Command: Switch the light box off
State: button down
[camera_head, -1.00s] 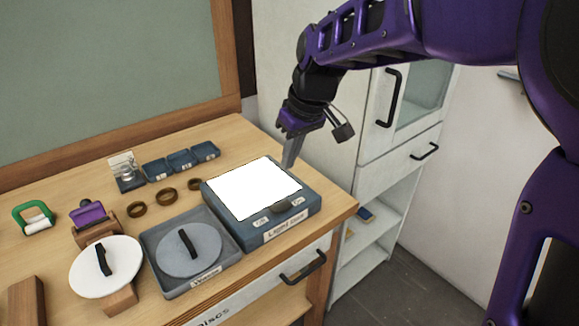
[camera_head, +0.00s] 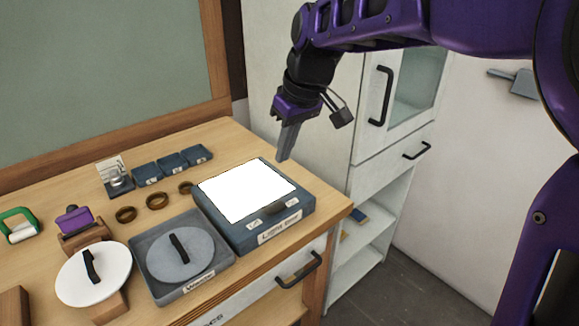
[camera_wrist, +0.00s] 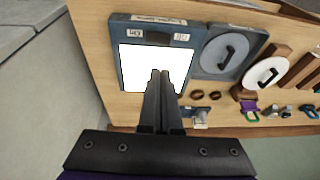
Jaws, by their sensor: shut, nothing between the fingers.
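The light box (camera_head: 250,238) is a dark blue-grey box near the table's front right corner. Its top panel (camera_head: 240,190) glows bright white. A dark switch (camera_head: 273,208) sits on its front strip between two small labels. In the wrist view, the light box (camera_wrist: 121,80) shows the switch (camera_wrist: 158,38) between an "On" label at left and an "Off" label at right. The switch's tilt is too small to tell. My gripper (camera_head: 282,157) is shut and empty, pointing down near the box's far right corner. In the wrist view, its fingertips (camera_wrist: 160,73) overlap the white panel.
A dark tray (camera_head: 164,298) holding a grey disc stands left of the box, with a white disc (camera_head: 75,280) beyond it. Several brown rings (camera_head: 157,201) and small blue trays (camera_head: 172,163) lie behind. A white cabinet (camera_head: 350,170) stands to the right.

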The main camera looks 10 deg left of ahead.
jog(key=b, duration=0.2)
send_near(269, 207)
jog(key=x, duration=0.5)
jog(key=shift+w+a, duration=0.1)
jog(key=shift+w, duration=0.15)
jog(key=shift+s+a+f, duration=0.1)
jog(key=shift+f, duration=0.65)
